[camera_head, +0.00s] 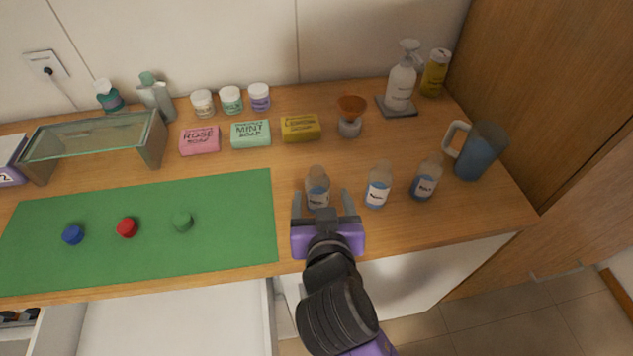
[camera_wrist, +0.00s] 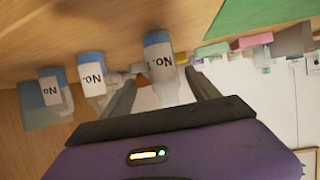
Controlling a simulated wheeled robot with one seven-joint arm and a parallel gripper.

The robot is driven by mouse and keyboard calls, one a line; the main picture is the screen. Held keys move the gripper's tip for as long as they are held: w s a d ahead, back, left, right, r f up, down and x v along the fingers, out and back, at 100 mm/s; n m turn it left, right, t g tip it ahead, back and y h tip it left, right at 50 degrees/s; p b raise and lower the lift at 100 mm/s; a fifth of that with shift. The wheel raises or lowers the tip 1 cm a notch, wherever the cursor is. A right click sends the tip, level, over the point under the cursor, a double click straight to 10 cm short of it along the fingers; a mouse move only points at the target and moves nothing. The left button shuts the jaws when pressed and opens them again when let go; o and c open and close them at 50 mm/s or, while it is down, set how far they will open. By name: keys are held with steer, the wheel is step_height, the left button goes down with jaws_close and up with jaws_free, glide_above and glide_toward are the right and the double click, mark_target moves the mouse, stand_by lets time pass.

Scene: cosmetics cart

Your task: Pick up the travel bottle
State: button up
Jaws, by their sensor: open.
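Three similar small clear bottles with white labels and bluish contents stand in a row on the wooden counter. The left bottle (camera_head: 317,188) is upright, directly ahead of my gripper (camera_head: 322,196). My gripper is open, with one finger on each side of this bottle. The wrist view, which is upside down, shows the same bottle (camera_wrist: 159,62) between the fingertips (camera_wrist: 162,76); I cannot tell whether either finger touches it. The middle bottle (camera_head: 377,186) and right bottle (camera_head: 425,180) stand to its right. They also show in the wrist view, the middle one (camera_wrist: 92,76) nearer the fingers.
A blue-filled jug (camera_head: 476,152) stands right of the bottles, beside the wooden side panel (camera_head: 560,90). A funnel on a jar (camera_head: 350,113) and several soaps, including a yellow one (camera_head: 300,128), lie behind. A green mat (camera_head: 230,235) with three caps lies left.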

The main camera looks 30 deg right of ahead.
steer(key=x, duration=0.2)
steer(key=shift+w+d, duration=0.15)
steer(key=shift+w, duration=0.15)
steer(key=shift+a+p+x, duration=0.15)
steer(key=shift+p+x, duration=0.25)
steer(key=shift+x, duration=0.9)
steer(key=shift+a+p+x, duration=0.15)
steer(key=shift+p+x, duration=0.2)
steer(key=shift+x, duration=0.95)
steer(key=shift+w, duration=0.1)
jaws_close()
step_height(320, 180, up, 20)
steer(key=p, duration=0.1)
